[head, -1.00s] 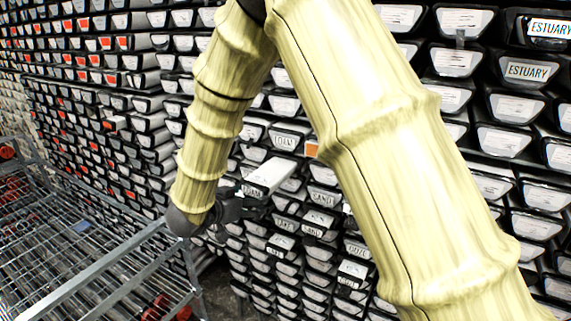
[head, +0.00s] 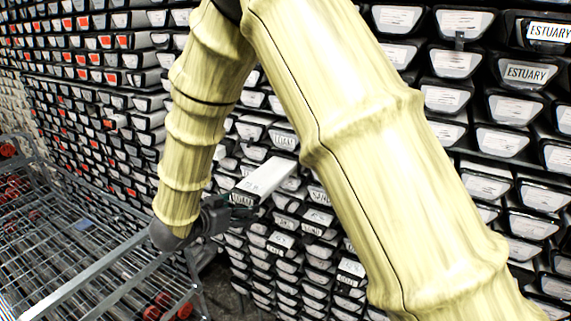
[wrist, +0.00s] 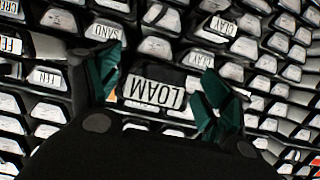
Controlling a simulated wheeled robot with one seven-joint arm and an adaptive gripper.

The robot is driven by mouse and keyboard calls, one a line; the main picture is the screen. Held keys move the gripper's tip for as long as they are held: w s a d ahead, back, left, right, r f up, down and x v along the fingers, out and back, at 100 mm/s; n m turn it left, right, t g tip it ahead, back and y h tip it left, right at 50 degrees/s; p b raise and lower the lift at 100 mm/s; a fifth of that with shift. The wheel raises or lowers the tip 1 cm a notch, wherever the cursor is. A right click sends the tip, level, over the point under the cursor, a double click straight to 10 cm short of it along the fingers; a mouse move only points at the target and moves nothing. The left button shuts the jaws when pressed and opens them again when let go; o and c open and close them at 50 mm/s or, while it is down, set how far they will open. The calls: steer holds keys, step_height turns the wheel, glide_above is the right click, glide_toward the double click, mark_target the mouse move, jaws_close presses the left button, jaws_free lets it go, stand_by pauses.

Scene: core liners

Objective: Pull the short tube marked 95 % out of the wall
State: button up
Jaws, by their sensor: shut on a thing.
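A pale, long tube (head: 268,177) sticks out of the wall of tubes, left of my upper arm in the head view. Its end label reads LOAM and faces the wrist camera (wrist: 152,95). A small dark mark on its top is too small to read. My gripper (head: 236,206) is shut on the outer end of this tube. In the wrist view the dark green fingers of my gripper (wrist: 157,92) stand on either side of the LOAM end. The tube's far end is hidden in the wall in the head view.
Stacked tubes (head: 500,75) with labelled ends fill the wall around it, some reading ESTUARY. A metal wire cart (head: 95,255) with red parts stands at the lower left, close to my wrist. My arm hides part of the wall.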

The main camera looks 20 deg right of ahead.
steer(key=o, duration=1.8)
steer(key=shift+o, duration=0.2)
steer(key=v, duration=1.2)
